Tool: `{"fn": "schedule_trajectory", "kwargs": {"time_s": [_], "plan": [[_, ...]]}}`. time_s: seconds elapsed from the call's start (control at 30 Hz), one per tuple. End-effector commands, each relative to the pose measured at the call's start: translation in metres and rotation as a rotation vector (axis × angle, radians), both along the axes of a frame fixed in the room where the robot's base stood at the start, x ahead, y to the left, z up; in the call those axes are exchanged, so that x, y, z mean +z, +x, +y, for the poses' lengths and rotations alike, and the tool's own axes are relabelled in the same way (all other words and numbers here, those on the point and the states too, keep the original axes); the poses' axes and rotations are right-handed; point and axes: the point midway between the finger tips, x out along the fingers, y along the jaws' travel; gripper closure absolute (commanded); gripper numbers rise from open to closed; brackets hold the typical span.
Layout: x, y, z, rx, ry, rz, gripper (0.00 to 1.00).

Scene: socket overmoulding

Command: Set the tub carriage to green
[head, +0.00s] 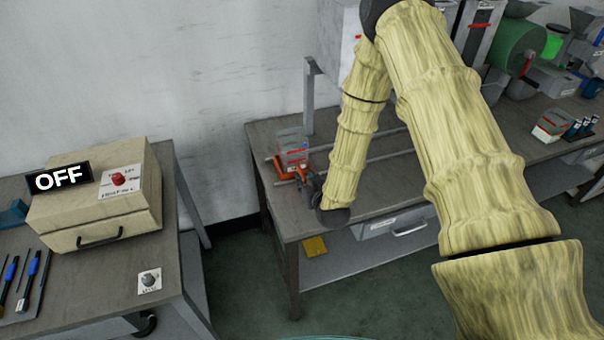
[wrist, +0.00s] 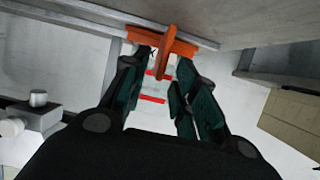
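The tub carriage (head: 287,170) has an orange base and handle and sits at the left end of two metal rails on the middle bench. A clear tub with red marks (head: 293,152) stands on it. In the wrist view the orange handle (wrist: 170,48) stands between the two dark green fingers of my gripper (wrist: 164,68). The fingers are apart, with a gap on the left of the handle; the right finger is close to it, and I cannot tell if it touches. In the head view my gripper is small and partly hidden by my arm. No green mark on the rails can be made out.
A beige box with an OFF sign (head: 62,177) and a red knob stands on the left bench, with screwdrivers (head: 22,280) beside it. The rails (head: 390,154) run right behind my arm. Machines and a red-and-white box (head: 551,126) stand farther right.

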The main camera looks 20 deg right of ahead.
Motion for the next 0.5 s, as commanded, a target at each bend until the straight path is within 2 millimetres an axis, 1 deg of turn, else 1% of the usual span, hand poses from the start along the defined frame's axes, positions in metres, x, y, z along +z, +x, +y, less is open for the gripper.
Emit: {"fn": "schedule_trajectory", "kwargs": {"time_s": [0.1, 0.2, 0.33, 0.5], "plan": [[-0.005, 0.016, 0.000, -0.001, 0.000, 0.000, 0.71], [-0.010, 0.026, 0.000, -0.002, -0.001, 0.000, 0.71], [-0.014, 0.035, -0.001, -0.002, -0.001, 0.001, 0.71], [-0.017, 0.038, -0.001, -0.003, 0.000, 0.001, 0.71]]}}
